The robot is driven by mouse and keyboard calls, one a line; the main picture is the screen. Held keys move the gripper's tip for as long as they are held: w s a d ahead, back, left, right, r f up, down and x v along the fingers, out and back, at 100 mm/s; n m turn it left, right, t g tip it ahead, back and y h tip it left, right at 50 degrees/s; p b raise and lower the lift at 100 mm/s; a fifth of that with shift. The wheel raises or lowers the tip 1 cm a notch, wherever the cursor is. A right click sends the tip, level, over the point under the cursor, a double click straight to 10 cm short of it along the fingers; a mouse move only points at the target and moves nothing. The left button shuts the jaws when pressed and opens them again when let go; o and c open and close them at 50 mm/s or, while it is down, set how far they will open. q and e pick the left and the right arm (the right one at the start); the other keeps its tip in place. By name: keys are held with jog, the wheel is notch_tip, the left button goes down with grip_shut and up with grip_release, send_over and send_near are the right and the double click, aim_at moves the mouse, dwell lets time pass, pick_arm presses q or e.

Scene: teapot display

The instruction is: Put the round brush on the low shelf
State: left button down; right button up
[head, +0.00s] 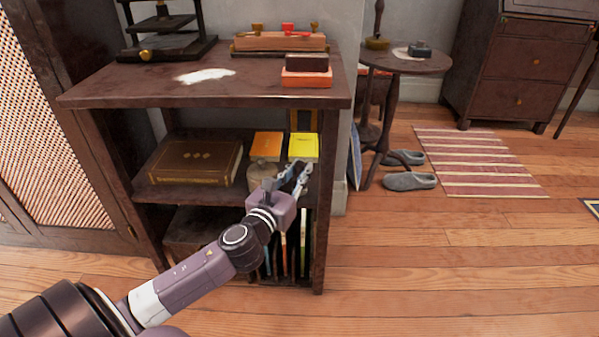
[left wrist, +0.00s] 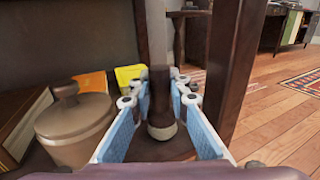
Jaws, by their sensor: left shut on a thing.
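The round brush (left wrist: 161,95) has a dark handle and a paler rounded lower end. In the left wrist view it stands upright between the pads of my left gripper (left wrist: 158,103), which is shut on it. In the head view my left gripper (head: 297,178) reaches into the middle level of the dark wooden shelf unit, near its right post, and the brush cannot be made out there. The brush is just over the shelf board (head: 190,193); I cannot tell whether its lower end touches. My right gripper is not in view.
A lidded clay pot (left wrist: 75,125) stands close left of the gripper. Orange (head: 266,146) and yellow (head: 304,147) boxes sit behind, and a large brown book (head: 194,162) lies left. The right post (left wrist: 236,70) is close on the right.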

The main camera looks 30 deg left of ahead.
pick_arm(q)
jog(key=shift+f, duration=0.1)
jog(key=c, duration=1.8)
grip_release()
